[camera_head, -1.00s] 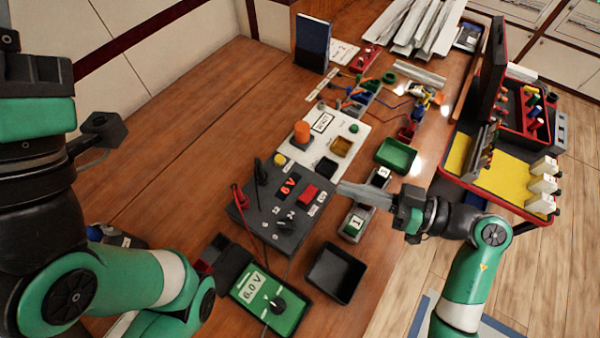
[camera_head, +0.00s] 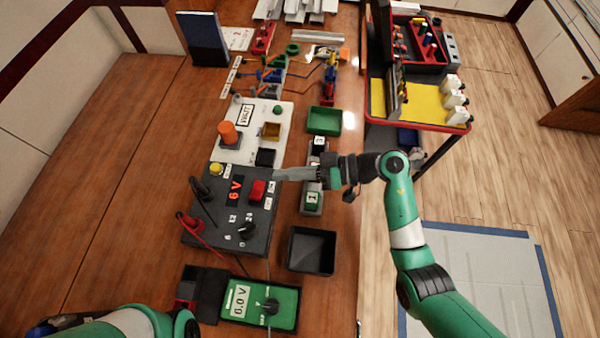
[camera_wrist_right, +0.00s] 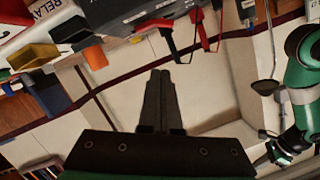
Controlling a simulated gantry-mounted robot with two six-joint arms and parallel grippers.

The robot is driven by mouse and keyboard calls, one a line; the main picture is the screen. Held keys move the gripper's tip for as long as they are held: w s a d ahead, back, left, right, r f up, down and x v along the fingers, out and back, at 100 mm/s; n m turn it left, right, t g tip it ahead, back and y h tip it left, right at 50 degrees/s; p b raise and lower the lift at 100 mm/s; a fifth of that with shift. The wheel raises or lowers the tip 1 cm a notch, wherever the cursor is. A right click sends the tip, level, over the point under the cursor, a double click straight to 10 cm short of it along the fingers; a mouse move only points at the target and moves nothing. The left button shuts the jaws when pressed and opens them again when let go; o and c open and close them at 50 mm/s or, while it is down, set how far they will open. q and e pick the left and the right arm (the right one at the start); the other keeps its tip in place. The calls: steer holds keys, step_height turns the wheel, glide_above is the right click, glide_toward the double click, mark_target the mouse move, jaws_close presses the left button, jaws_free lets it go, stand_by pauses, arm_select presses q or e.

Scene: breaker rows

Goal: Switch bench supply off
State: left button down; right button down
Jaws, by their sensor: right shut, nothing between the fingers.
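The bench supply (camera_head: 208,232) is a dark grey box on the wooden bench, left of centre in the head view. Its display reads 6 V in red, with a red rocker switch (camera_head: 257,190) right of it and a black knob (camera_head: 245,231) below. My right gripper (camera_head: 277,174) is shut and empty, its fingertips just above and right of the red switch; contact cannot be told. Its closed fingers also show in the right wrist view (camera_wrist_right: 160,75). My left arm enters at lower left in the head view, its gripper out of frame; part of it shows in the right wrist view (camera_wrist_right: 303,70).
A green meter (camera_head: 285,300) reading 6.0 V and a black tray (camera_head: 327,238) stand near the supply. A white relay panel (camera_head: 242,150) with an orange knob lies behind it. Red and black leads rise from the supply. The bench's left side is clear.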

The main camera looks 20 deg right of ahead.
mark_target(269, 196)
steer(key=b+x, duration=0.1)
steer(key=x, duration=0.3)
steer(key=shift+f, duration=0.1)
steer(key=f, duration=0.1)
steer(key=s+f, duration=0.1)
steer(key=a+f+b, duration=0.1)
steer(key=shift+s+f, duration=0.15)
steer(key=shift+s, duration=0.15)
steer(key=shift+a, duration=0.1)
steer(key=shift+s+p, duration=0.1)
steer(key=shift+p, duration=0.45)
steer(key=shift+a+f, duration=0.1)
